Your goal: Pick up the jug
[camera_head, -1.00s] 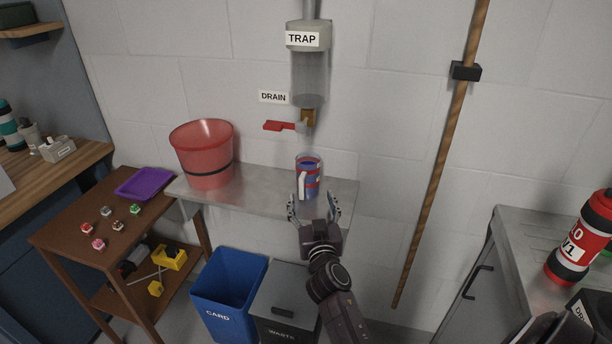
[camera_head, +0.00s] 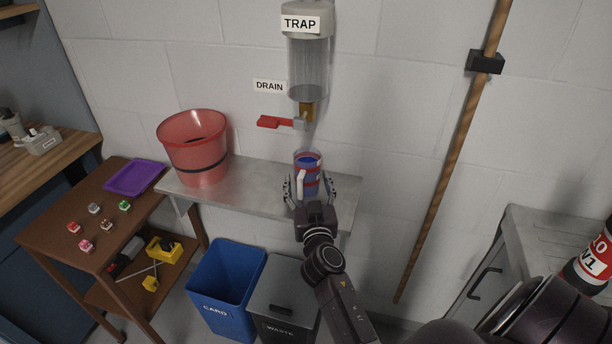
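The jug (camera_head: 309,166) is a clear cup with a red band, blue contents and a white handle on its front left. It stands upright on the metal shelf (camera_head: 246,183), below the drain tap. My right gripper (camera_head: 309,187) is open, with one finger on each side of the jug's lower part. A small gap seems to show between the fingers and the jug; contact is hard to tell. The gripper's palm hides the jug's base. My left gripper is not in view.
The drain's red lever (camera_head: 270,122) and the trap tube (camera_head: 308,68) are above the jug. A red bucket (camera_head: 195,150) stands left on the shelf. A wooden pole (camera_head: 447,160) leans to the right. A blue card bin (camera_head: 222,285) and grey waste bin (camera_head: 284,292) are below.

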